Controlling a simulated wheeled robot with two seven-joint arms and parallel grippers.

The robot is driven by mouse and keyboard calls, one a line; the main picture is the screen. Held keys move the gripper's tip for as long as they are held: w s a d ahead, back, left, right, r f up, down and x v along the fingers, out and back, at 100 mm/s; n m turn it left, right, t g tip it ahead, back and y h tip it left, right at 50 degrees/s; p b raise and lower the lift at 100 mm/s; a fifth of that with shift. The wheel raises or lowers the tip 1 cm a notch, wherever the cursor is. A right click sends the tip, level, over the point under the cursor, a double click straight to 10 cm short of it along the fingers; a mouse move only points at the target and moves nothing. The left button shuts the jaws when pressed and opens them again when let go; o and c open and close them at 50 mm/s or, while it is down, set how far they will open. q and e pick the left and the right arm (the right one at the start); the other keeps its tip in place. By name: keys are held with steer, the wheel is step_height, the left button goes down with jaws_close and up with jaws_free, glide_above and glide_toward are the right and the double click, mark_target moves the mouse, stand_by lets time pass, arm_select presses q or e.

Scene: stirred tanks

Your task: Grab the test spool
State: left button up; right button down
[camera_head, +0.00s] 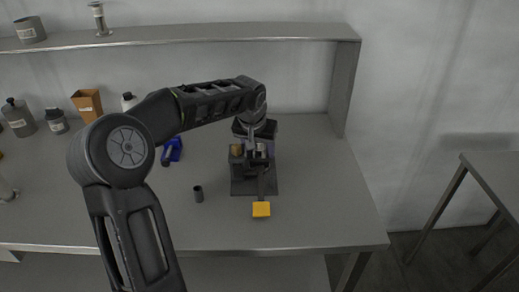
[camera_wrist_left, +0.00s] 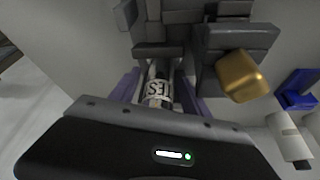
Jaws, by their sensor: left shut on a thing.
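The test spool (camera_wrist_left: 158,88) is a small metallic cylinder with a pale band of dark lettering. In the left wrist view it sits between the two purple-grey fingers of my left gripper (camera_wrist_left: 157,95), which is shut on it. In the head view my left gripper (camera_head: 257,142) is at the dark grey machine (camera_head: 246,187) on the bench. The spool is small and partly covered there. The spool is still close against the machine's dark blocks; I cannot tell whether it touches them. My right gripper is not in view.
A brass-coloured knob (camera_wrist_left: 240,75) is close beside the gripper. A yellow pad (camera_head: 261,209) sticks out at the machine's front. The bench (camera_head: 325,205) is clear on the right.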

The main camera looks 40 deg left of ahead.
arm_select(q)
step_height(320, 180, up, 18)
steer(key=p, duration=0.1)
stand_by(0.5)
steer(key=shift+f, duration=0.1)
stand_by(0.4)
